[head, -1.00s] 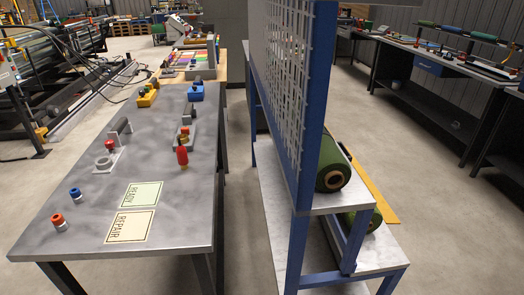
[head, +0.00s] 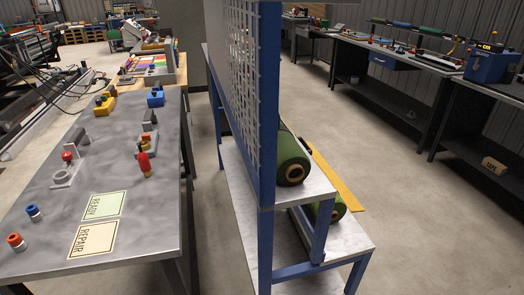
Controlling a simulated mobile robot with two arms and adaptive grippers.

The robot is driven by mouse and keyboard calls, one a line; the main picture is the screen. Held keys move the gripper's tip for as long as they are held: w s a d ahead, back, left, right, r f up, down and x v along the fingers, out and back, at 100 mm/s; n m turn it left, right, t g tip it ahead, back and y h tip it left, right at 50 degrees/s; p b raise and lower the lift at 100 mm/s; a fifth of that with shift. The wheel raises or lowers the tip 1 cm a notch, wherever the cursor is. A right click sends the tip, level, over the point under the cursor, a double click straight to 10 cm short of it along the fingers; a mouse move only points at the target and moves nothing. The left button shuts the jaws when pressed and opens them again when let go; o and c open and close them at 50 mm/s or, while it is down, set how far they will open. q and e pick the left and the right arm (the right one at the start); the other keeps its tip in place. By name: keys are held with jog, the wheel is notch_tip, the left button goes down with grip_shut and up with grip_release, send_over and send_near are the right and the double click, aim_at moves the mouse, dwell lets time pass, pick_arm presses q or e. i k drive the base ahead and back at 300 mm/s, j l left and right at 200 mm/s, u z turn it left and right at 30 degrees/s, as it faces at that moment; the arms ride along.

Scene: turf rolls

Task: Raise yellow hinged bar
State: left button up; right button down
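A long flat yellow bar (head: 336,180) shows in the head view just right of the blue-framed rack. It slants from beside the upper green turf roll (head: 291,160) down toward the lower right, and looks low and lowered. Its far end is partly hidden behind the roll, and I cannot make out its hinge. A second green roll (head: 330,209) lies on the lower shelf, partly hidden by the rack's frame. Neither of my grippers is in view.
The blue rack with white mesh (head: 246,90) stands close in front. A metal table (head: 120,235) with READY and REPAIR cards is at left. Black workbenches (head: 400,50) line the right wall, with a blue machine (head: 490,62). Concrete floor (head: 400,190) between is clear.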

aim_at(353, 205)
jog(key=u, duration=0.65)
jog(key=l+u, duration=0.3)
jog(key=l, duration=0.15)
jog(key=l+u, duration=0.35)
jog(key=k+l+u, duration=0.15)
jog(key=l+u, duration=0.15)
jog(key=l, duration=0.2)
jog(key=k+l+u, duration=0.1)
jog(key=l+u, duration=0.2)
jog(key=k+l, duration=0.2)
jog(key=l, duration=0.25)
jog(key=k+l+u, duration=0.1)
jog(key=l, duration=0.35)
jog(key=k+l, duration=0.25)
jog(key=l, duration=0.15)
jog(key=k+l+u, duration=0.1)
jog(key=l, duration=0.35)
jog(key=k+l, duration=0.5)
jog(key=l, duration=0.3)
jog(key=k+l+u, duration=0.1)
jog(key=l, duration=0.3)
jog(key=k, duration=0.1)
